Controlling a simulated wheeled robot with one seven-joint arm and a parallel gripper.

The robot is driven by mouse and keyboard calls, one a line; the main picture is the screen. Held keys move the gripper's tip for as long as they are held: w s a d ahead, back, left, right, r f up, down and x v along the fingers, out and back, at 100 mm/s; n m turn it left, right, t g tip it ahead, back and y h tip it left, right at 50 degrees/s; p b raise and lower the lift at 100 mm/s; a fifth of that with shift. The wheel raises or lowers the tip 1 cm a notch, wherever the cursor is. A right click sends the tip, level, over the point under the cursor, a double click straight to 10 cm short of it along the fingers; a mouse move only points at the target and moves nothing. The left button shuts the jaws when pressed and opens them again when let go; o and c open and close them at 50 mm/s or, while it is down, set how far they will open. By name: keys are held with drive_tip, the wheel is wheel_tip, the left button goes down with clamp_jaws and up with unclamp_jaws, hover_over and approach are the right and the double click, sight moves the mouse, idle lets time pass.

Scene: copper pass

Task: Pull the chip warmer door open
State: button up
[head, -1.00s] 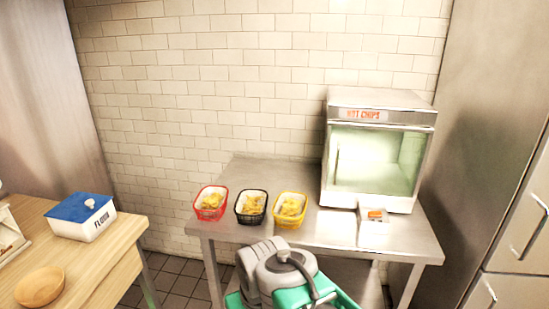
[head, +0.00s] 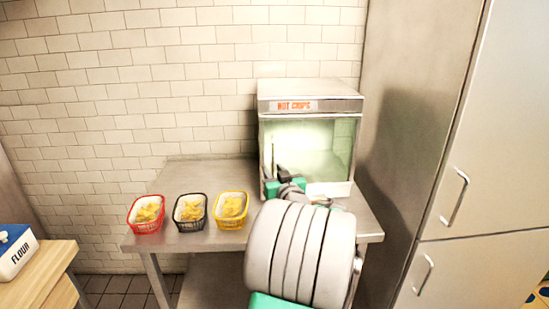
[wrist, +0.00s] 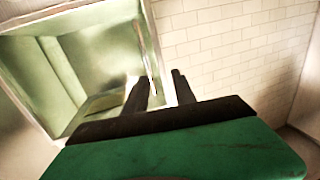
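The chip warmer (head: 310,104) is a steel box labelled "HOT CHIPS" on the steel table. Its glass door (head: 325,140) looks shut, with a lit, pale green inside. A thin upright handle (head: 273,155) runs along the door's left side. My gripper (head: 279,174) is in front of the lower left of the door. In the wrist view my gripper (wrist: 160,78) has its two dark fingers apart. The handle (wrist: 150,66) shows near the gap between the fingertips; I cannot tell whether they touch it. My arm hides the warmer's lower front.
Red (head: 146,214), black (head: 190,212) and yellow (head: 232,210) baskets of chips stand on the steel table (head: 185,175) left of the warmer. A tall steel cabinet (head: 420,130) stands close on the right. A flour box (head: 14,252) sits on a wooden counter at left.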

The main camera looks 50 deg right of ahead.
sight(273, 156)
drive_tip(key=shift+h, duration=0.4)
drive_tip(key=w+d+p, duration=0.1)
drive_tip(key=d, duration=0.1)
drive_tip(key=w+d, duration=0.2)
drive_tip(key=w+d+p, duration=0.1)
drive_tip(key=d, duration=0.1)
drive_tip(key=shift+w+d+r+p, duration=0.15)
drive_tip(key=shift+w+r+p, duration=0.15)
drive_tip(key=shift+w, duration=0.05)
clamp_jaws()
idle(0.8)
